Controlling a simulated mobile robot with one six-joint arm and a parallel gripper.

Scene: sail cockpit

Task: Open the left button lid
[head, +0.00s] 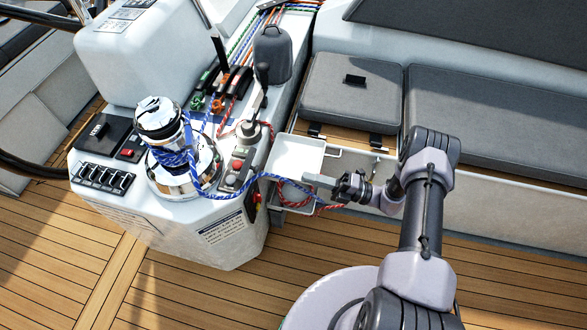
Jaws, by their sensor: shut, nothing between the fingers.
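On the white console (110,60), a small panel (235,178) right of the chrome winch (185,180) carries a red button (237,165). Another red part (127,153) sits at the console's left, beside a black box (98,132). The picture is too small to tell which part is the left button lid, or whether it is open or shut. My gripper (312,180) is shut and empty. It points left, in front of the white open bin (298,147) right of the console, clear of the button panel.
A blue rope (240,190) runs from the winch towards my gripper. A black-handled lever (262,90) stands behind the panel. Grey seat cushions (480,120) line the right side. The teak floor (180,290) in front is clear.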

